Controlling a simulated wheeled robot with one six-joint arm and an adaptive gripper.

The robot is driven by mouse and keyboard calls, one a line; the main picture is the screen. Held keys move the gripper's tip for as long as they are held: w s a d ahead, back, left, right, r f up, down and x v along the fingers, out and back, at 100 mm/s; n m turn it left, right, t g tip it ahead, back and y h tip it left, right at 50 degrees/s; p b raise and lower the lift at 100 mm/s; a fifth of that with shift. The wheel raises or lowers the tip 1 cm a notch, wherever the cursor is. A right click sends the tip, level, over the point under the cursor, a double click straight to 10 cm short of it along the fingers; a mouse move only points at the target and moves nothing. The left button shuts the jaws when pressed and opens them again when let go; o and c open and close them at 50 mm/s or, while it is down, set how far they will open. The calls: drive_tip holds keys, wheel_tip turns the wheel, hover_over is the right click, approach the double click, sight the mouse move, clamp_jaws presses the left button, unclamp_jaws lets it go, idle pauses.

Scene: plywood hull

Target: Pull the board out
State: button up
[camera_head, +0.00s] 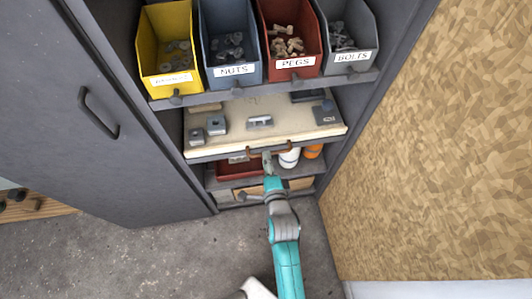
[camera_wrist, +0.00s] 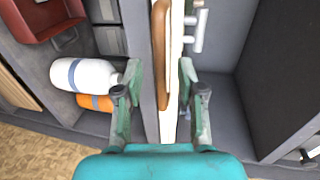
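The board (camera_head: 285,132) is a pale, flat pull-out panel in the cabinet, below the bin shelf. Its front edge bears a brown bar handle (camera_head: 254,151). In the wrist view the handle (camera_wrist: 160,50) runs along the board's edge (camera_wrist: 176,60). My gripper (camera_head: 267,160) is at the front edge, by the handle. In the wrist view my gripper (camera_wrist: 160,72) has its fingers apart, one on each side of the handle and board edge. I see gaps beside the fingers; contact with the handle is not clear.
Small metal blocks (camera_head: 216,125) and a dark item (camera_head: 324,113) sit on the board. Yellow, blue, red and grey bins (camera_head: 290,68) stand above. A red tray (camera_head: 238,170) and a white bottle (camera_head: 289,158) are below. A wood-chip panel (camera_head: 440,150) rises at right; the floor (camera_head: 160,260) in front is clear.

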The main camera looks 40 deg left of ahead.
drive_tip(key=shift+x, duration=1.7)
clamp_jaws()
